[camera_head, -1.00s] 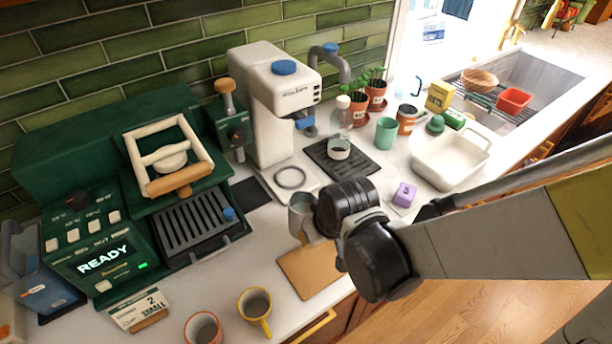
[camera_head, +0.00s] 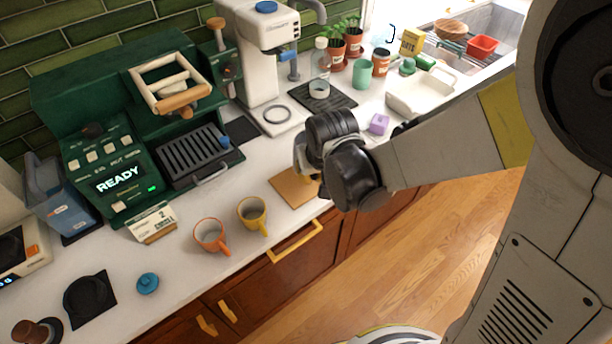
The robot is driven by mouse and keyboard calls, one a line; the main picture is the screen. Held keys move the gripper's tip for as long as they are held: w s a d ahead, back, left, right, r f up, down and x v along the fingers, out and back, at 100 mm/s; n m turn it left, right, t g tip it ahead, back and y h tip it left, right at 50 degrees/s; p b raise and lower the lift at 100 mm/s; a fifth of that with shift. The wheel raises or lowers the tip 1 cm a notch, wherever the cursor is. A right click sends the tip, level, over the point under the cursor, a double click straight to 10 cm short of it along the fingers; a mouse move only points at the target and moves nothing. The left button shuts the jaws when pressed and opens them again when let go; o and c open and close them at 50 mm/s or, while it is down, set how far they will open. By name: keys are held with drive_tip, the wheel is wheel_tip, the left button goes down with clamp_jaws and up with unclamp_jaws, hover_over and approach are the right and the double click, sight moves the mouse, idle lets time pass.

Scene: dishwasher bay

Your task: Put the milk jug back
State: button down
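My gripper (camera_head: 302,158) is above the counter, just behind the tan board, mostly hidden by my black wrist. A grey metallic shape shows at its left side. I cannot tell whether this is the milk jug or part of the gripper, nor whether the fingers are open or shut. No other thing in view is clearly the milk jug. A small pale cup (camera_head: 319,90) stands on the black ribbed mat (camera_head: 338,97), beside the white coffee machine (camera_head: 262,60).
The tan board (camera_head: 290,188) lies near the counter's front edge. An orange mug (camera_head: 210,236) and a yellow mug (camera_head: 252,215) stand left of it. The green machine (camera_head: 125,110) reads READY. A purple block (camera_head: 379,124) and a white tub (camera_head: 420,95) are to the right.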

sight(306, 192)
drive_tip(key=shift+a+f, duration=0.5)
drive_tip(key=shift+a, duration=0.2)
drive_tip(key=shift+s+f+b, duration=0.1)
drive_tip(key=shift+f+b, duration=0.8)
drive_tip(key=shift+f, duration=1.05)
drive_tip(key=shift+f, duration=0.15)
drive_tip(key=c, duration=1.6)
unclamp_jaws()
